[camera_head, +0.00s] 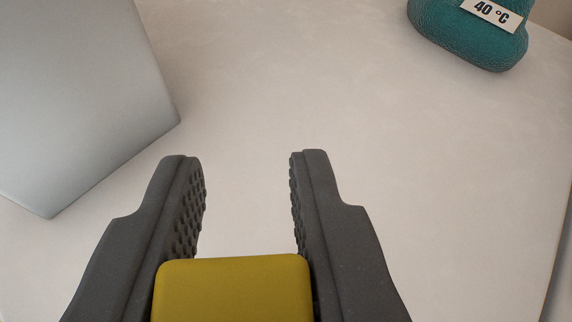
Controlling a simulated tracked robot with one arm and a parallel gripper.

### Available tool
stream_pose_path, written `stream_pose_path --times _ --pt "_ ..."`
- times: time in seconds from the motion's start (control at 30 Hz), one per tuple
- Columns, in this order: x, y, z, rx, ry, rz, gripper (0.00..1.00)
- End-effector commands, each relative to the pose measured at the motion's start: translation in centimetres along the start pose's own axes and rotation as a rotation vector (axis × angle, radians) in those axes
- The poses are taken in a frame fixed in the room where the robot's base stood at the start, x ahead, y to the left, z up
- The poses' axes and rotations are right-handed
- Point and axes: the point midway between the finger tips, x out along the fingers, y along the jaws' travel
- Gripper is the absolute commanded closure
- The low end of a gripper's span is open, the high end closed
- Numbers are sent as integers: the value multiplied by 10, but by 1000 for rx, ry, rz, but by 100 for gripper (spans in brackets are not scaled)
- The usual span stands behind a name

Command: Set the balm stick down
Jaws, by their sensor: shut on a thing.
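My gripper (249,165) reaches in from the bottom of the view, with its two dark grey fingers pointing up the picture. The fingers are shut on a yellow block-shaped thing with rounded corners, which I take to be the balm stick (233,289). It sits low between the fingers, behind the tips, and its lower part is cut off by the bottom edge. The space between the fingertips is empty, with only the pale surface behind it. I cannot tell how high the balm stick is above that surface.
The pale surface (330,90) is clear ahead of and right of the fingers. A grey, flat-sided thing (75,90) fills the upper left. A teal textured thing (465,35) with a "40 °C" label (490,12) stands at the top right. A surface edge runs down the right side.

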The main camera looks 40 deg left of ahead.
Motion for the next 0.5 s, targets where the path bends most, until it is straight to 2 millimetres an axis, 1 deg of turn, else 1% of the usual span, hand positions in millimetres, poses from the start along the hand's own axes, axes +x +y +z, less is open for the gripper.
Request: stream_pose_path --times 0.07,0.13,0.3,0.37,0.5 --pt "3 1 0 -1 1 0 97" --pt "5 1 4 -1 0 0 97" --pt "14 0 26 0 -1 -1 97" --pt "16 0 31 1 -1 -1 97" --pt "16 0 32 -1 -1 0 97"
